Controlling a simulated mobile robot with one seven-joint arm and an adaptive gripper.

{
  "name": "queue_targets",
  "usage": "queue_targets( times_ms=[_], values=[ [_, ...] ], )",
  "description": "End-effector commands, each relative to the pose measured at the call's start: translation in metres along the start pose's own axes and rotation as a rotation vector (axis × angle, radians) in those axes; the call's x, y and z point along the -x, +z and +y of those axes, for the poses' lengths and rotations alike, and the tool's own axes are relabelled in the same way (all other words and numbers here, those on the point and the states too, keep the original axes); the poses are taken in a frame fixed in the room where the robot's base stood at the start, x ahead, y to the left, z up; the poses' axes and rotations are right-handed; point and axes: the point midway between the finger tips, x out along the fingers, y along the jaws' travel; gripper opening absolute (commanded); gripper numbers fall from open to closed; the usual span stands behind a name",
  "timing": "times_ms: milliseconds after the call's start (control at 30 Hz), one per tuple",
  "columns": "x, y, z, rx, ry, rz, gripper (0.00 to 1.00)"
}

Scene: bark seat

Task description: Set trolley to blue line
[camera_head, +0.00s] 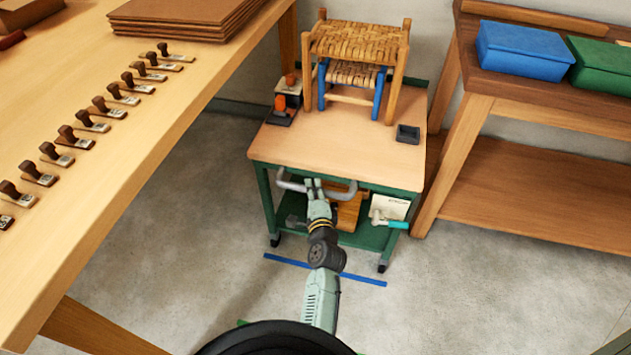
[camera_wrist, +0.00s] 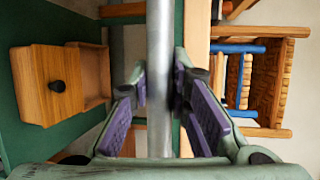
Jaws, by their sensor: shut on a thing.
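The trolley (camera_head: 338,152) has a wooden top, a green frame and dark castors. It stands between the two benches in the head view. A grey bar handle (camera_head: 293,186) runs along its near edge. My gripper (camera_head: 314,186) is at the handle's middle. In the wrist view my gripper (camera_wrist: 165,90) has its purple-padded fingers on either side of the grey handle bar (camera_wrist: 160,40) and is shut on it. The blue line (camera_head: 362,278) lies on the floor just in front of the trolley's near castors, apart from them. My arm crosses over part of the line.
Woven stools (camera_head: 355,42), a dark small box (camera_head: 408,134) and stamps (camera_head: 284,106) stand on the trolley. A bench with stamps (camera_head: 127,90) is at left. A bench with blue (camera_head: 522,50) and green boxes (camera_head: 603,66) is at right. The floor (camera_head: 480,290) in front is clear.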

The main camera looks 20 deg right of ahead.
Motion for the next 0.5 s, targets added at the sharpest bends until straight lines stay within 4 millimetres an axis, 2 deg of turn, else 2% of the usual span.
queue_targets(
  times_ms=[200, 500],
  values=[
    [0.016, 0.006, 0.004, 0.002, 0.002, 0.001, 0.0],
    [0.021, 0.008, 0.004, 0.002, 0.0, 0.002, 0.0]
  ],
)
